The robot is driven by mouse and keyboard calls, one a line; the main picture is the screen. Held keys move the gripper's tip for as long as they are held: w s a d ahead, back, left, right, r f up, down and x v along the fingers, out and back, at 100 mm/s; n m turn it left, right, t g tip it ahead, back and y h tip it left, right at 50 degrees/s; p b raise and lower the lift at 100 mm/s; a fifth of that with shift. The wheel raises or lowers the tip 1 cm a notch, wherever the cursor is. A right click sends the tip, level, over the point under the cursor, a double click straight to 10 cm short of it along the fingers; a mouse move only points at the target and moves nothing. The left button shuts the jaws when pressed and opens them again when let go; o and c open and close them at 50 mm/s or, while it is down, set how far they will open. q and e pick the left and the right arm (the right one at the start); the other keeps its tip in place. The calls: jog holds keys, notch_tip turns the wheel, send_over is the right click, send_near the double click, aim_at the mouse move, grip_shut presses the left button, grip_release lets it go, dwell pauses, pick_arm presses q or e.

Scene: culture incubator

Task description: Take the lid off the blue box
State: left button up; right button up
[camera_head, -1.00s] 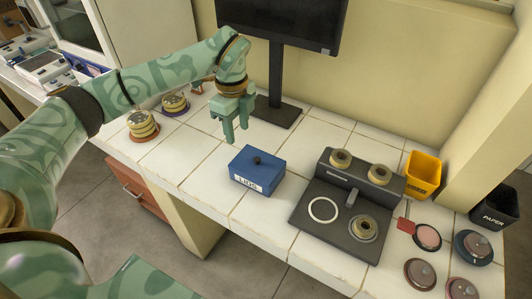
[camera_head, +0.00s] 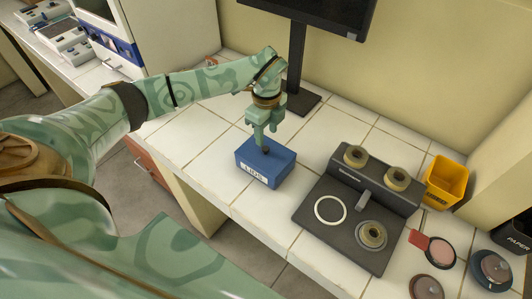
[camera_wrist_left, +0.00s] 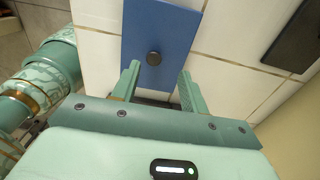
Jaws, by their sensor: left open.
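The blue box (camera_head: 250,178) stands on the white tiled counter with a white "LIDS" label on its front. Its blue lid (camera_wrist_left: 158,25) has a dark round knob (camera_wrist_left: 153,58) on top. My left gripper (camera_head: 263,144) is over the lid, pointing down, with its fingertips close to the knob. In the left wrist view my left gripper (camera_wrist_left: 158,72) is open and empty, with the knob between the lines of its two fingers, slightly ahead of the tips. I cannot tell whether the tips are at the knob's height. My right gripper is not in view.
A dark device (camera_head: 300,212) with several tan rings stands right of the box. A monitor stand (camera_head: 297,70) rises behind my gripper. A yellow bin (camera_head: 446,182) and several round dishes are farther right. Tiles left of the box are bare.

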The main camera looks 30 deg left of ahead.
aim_at(265, 148)
pick_arm(q)
jog(key=f, duration=0.3)
jog(key=s+f, duration=0.1)
jog(key=f, duration=0.1)
jog(key=shift+d+b, duration=0.1)
jog(key=shift+b, duration=0.2)
grip_shut()
jog(key=shift+r, duration=0.1)
